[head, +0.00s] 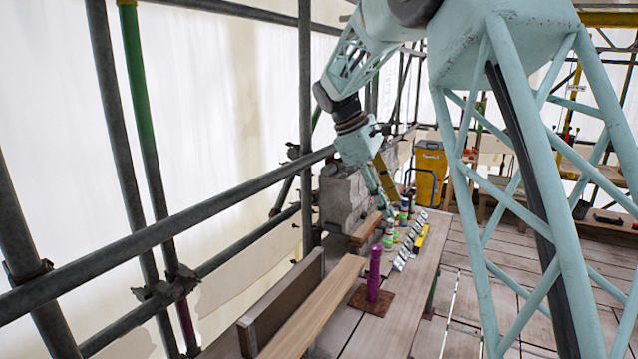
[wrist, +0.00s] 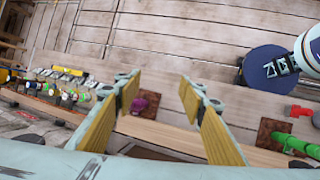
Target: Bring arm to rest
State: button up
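My arm (head: 350,112) is pale teal and reaches forward and down from the top of the head view. My gripper (head: 387,192) hangs over the far part of the plank bench, near the stone block and the bottles. In the wrist view my gripper (wrist: 160,88) has its two yellow-padded fingers spread wide, with nothing between them in its grasp. A purple post (head: 374,275) stands upright on a rusty plate (head: 362,300), nearer than my gripper. Its purple top (wrist: 150,101) shows beyond the gap between the fingers in the wrist view.
Bottles (head: 388,236) and metal pieces (head: 402,254) line the bench beside a yellow tool (head: 420,239). A stone block (head: 343,205) stands left of my gripper. Scaffold tubes (head: 190,222) cross the left side. A yellow container (head: 430,172) stands behind. The plank floor (head: 465,270) has clear room.

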jog(key=s+d+r+m+t+y+b, duration=0.1)
jog(key=s+d+r+m+y+b, duration=0.15)
jog(key=s, duration=1.25)
jog(key=s+d+r+m+y+b, duration=0.1)
jog(key=s+r+m, duration=0.3)
jog(key=s, duration=1.1)
jog(key=s+a+f+m+t+y+b, duration=0.1)
jog(key=s+f, duration=0.4)
jog(key=s, duration=0.8)
jog(key=s+a+f+m+t+y+b, duration=0.1)
jog(key=s+f+m+b, duration=0.2)
jog(key=s, duration=1)
notch_tip(320, 180, down, 2)
jog(key=shift+s+f+m, duration=0.25)
jog(key=shift+s+m, duration=0.15)
jog(key=shift+m, duration=0.75)
